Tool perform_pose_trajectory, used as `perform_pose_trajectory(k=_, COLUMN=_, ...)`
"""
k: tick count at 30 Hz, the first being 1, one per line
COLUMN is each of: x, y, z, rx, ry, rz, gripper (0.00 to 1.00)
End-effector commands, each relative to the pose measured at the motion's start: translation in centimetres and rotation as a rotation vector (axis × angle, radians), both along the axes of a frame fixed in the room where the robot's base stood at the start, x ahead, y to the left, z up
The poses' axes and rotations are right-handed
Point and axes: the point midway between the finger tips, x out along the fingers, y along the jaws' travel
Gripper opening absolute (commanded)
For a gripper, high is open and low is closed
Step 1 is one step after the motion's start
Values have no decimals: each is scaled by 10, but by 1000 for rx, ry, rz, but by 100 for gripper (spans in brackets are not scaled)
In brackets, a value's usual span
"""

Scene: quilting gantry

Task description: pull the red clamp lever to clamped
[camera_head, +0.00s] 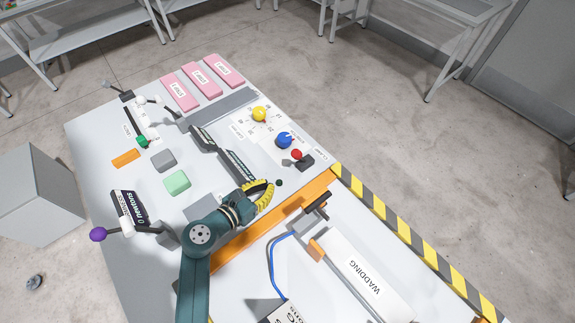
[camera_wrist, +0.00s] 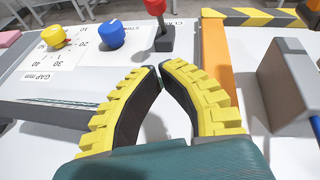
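The red clamp lever (camera_head: 297,155) has a red knob on a short stem over a dark base, near the right edge of the white panel. In the wrist view its red knob (camera_wrist: 155,6) is at the top, cut by the frame edge, with the lever upright over the base, beyond my fingertips. My gripper (camera_head: 272,184) has yellow ribbed fingers and is in front of the lever, apart from it. In the wrist view the two fingertips (camera_wrist: 160,68) meet or nearly meet, with nothing seen between them.
A blue knob (camera_head: 284,140) and a yellow knob (camera_head: 259,114) stand on the panel left of the lever. An orange strip (camera_head: 318,186) and a striped yellow-black edge (camera_head: 400,236) run along the right. A grey block (camera_wrist: 287,80) stands right of my fingers.

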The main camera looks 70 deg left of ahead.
Motion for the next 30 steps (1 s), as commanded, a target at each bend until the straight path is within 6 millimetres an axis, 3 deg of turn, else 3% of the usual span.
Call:
perform_pose_trajectory(k=8, x=54, y=28, z=-21, rx=3, ry=-1, rz=-4, gripper=0)
perform_pose_trajectory(k=12, x=72, y=40, z=-8, rx=4, ry=-1, rz=-3, gripper=0)
perform_pose_trajectory(k=18, x=83, y=48, z=-2, rx=1, ry=0, rz=0, gripper=0)
perform_pose_trajectory(k=30, x=84, y=47, z=0, rx=0, ry=3, rz=-3, gripper=0)
